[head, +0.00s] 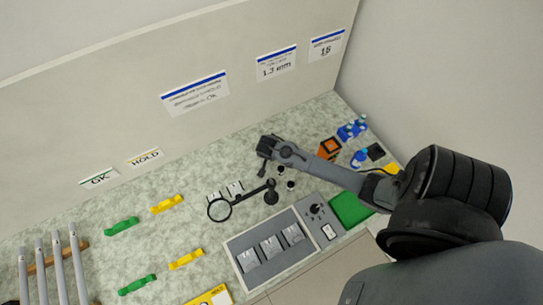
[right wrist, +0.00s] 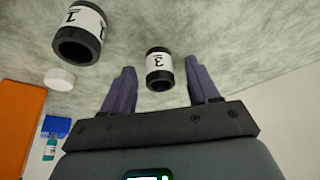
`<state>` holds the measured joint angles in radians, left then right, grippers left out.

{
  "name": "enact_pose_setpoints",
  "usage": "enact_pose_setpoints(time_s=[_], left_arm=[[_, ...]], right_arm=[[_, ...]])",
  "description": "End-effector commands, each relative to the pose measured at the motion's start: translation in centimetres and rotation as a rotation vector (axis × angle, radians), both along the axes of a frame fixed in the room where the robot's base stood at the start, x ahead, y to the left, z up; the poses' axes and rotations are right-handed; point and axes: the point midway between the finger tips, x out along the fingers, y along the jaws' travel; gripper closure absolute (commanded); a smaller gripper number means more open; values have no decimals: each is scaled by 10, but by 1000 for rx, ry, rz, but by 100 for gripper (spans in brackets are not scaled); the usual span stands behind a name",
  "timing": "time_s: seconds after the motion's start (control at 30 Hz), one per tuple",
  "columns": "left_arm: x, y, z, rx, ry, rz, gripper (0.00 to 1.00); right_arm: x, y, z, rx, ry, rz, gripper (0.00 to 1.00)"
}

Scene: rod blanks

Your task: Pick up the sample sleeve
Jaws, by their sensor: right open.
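Two short dark sleeves with white labels stand out in the right wrist view. One, marked with what looks like a 3 (right wrist: 159,70), lies in line with the gap between my fingers, beyond or near the fingertips. The larger-looking one, marked with a 1 (right wrist: 79,34), is at the upper left, outside the fingers. I cannot tell which is the sample sleeve. My right gripper (right wrist: 160,72) is open and not touching either sleeve visibly. In the head view my right gripper (head: 264,151) is over the bench near the back. My left gripper is not seen.
A small white disc (right wrist: 60,78) lies beside the sleeves. A magnifier (head: 220,210), a grey tray (head: 237,242) with white blocks and a control box (head: 316,211) stand nearby. An orange block (head: 329,148) and blue items (head: 352,130) are right. Rods (head: 59,270) lie far left.

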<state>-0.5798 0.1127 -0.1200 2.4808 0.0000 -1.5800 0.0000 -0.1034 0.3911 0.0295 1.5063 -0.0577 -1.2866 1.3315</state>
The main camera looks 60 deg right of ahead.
Motion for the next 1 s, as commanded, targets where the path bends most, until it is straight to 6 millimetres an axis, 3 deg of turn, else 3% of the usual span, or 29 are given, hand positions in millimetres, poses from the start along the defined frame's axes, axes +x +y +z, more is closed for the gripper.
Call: enact_pose_setpoints(time_s=[0.27,0.67,1.0], left_arm=[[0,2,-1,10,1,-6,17],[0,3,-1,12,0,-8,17],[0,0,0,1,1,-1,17]], right_arm=[[1,-1,-2,0,-2,2,40],[1,-1,-2,-1,-1,1,99],[1,-1,0,-1,-1,0,99]])
